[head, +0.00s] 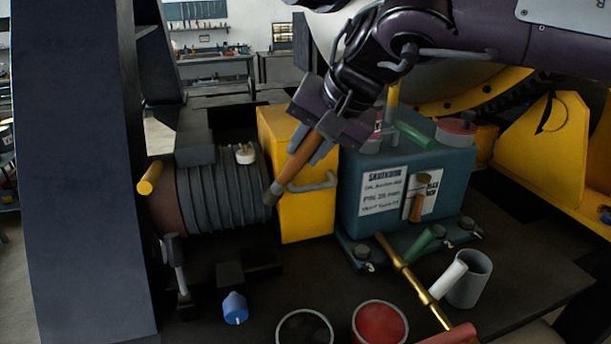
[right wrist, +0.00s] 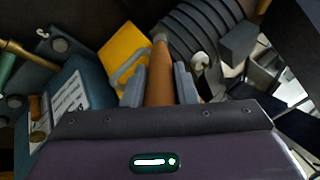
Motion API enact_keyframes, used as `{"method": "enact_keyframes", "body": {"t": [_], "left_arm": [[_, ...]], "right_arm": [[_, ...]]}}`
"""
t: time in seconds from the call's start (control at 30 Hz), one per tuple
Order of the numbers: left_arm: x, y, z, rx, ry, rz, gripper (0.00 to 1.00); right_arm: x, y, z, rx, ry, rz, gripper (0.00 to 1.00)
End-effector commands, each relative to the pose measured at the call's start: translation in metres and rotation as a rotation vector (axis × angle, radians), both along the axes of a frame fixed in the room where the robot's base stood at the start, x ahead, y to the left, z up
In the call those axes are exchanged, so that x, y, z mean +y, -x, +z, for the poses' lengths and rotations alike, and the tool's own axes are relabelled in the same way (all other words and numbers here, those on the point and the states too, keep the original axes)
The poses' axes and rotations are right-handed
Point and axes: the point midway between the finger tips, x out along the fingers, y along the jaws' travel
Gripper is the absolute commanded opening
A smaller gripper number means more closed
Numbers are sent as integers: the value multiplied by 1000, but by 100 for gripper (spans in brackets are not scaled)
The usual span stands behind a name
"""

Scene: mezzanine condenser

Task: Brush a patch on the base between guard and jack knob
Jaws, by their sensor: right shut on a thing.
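My right gripper (head: 318,146) is shut on the wooden handle of a brush (head: 295,160). The brush slants down to the left, its grey tip in front of the seam between the ribbed motor and the yellow guard (head: 308,215). I cannot tell whether the tip touches either. The right wrist view shows the brush (right wrist: 160,75) between the fingers, with the guard (right wrist: 118,46) beside it. The dark base (head: 315,275) lies below the guard. A blue knob (head: 235,308), possibly the jack knob, stands at its front left. My left gripper is not in view.
The ribbed motor (head: 220,195) is left of the guard, the teal gearbox (head: 365,215) right. In front are a dark pot (head: 304,314), a red pot (head: 380,322), a brass rod (head: 415,285) and a grey cup (head: 472,285). A dark column (head: 80,170) stands left.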

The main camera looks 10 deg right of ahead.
Motion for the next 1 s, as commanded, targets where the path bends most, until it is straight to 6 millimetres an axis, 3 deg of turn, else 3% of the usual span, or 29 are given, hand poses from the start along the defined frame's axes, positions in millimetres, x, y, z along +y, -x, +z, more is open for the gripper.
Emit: {"method": "enact_keyframes", "body": {"t": [0.13, 0.6, 1.0], "left_arm": [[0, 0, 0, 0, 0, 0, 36], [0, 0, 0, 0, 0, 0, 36], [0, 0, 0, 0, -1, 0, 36]], "right_arm": [[1, -4, -1, 2, 2, 0, 0], [1, -4, -42, -1, 0, 1, 0], [1, -4, -45, -1, 1, 0, 0]]}}
